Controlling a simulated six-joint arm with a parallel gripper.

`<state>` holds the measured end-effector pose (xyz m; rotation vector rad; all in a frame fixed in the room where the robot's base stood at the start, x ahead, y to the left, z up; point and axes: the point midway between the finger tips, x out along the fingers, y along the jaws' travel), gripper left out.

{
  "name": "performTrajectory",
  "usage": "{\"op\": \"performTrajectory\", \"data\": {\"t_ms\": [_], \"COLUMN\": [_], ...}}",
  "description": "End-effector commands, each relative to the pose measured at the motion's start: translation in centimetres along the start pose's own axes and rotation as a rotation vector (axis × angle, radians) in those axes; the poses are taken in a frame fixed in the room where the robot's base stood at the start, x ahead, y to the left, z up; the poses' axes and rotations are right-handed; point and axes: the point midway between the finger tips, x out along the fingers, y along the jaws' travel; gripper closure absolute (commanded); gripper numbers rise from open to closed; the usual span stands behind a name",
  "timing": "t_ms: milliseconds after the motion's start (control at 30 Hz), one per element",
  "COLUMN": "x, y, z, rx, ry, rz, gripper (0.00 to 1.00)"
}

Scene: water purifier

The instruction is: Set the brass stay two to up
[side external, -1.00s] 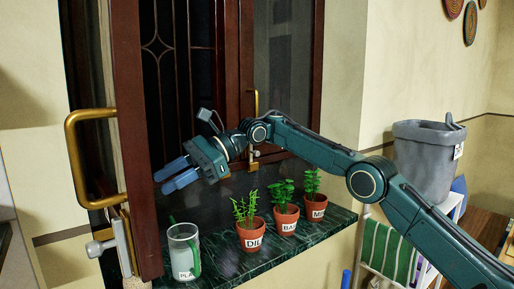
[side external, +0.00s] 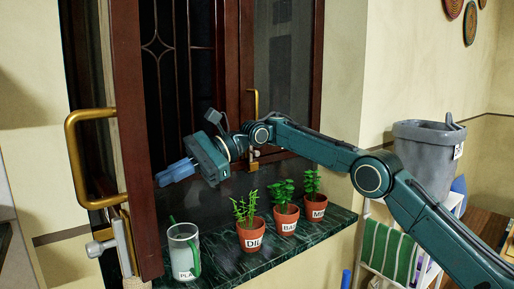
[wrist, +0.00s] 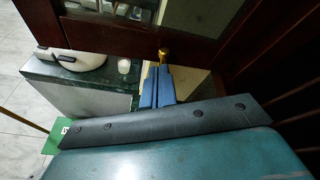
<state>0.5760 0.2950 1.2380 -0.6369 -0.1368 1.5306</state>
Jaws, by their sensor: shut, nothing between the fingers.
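My gripper (side external: 160,180) is shut and empty, with its blue fingers together, beside the open window sash in the side view. In the wrist view the shut fingers (wrist: 157,78) point at a small brass piece (wrist: 163,54) just past their tips; I cannot tell whether they touch. In the side view a large brass handle (side external: 75,150) is on the open sash, with a brass and grey fitting (side external: 110,243) below it. A brass fitting (side external: 254,162) sits low on the far window frame, below a thin brass handle (side external: 255,103). No label shows which is stay two.
The dark green sill (side external: 300,240) holds three potted herbs (side external: 284,212) and a clear mug (side external: 184,252) below my gripper. The dark wooden sash (side external: 138,160) stands close to the fingertips. A grey bin (side external: 425,155) is at the right.

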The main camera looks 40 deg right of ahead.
Motion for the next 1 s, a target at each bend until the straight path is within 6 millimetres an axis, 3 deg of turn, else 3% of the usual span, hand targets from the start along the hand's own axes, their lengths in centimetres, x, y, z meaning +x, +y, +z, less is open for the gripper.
{"op": "performTrajectory", "data": {"t_ms": [500, 1000], "x": [1.7, 2.7], "y": [0.7, 1.4], "z": [1.9, 3.2], "rx": [-0.584, -1.143], "ry": [-0.12, -0.123], "rz": [-0.103, -0.282], "gripper": [1.0, 1.0]}}
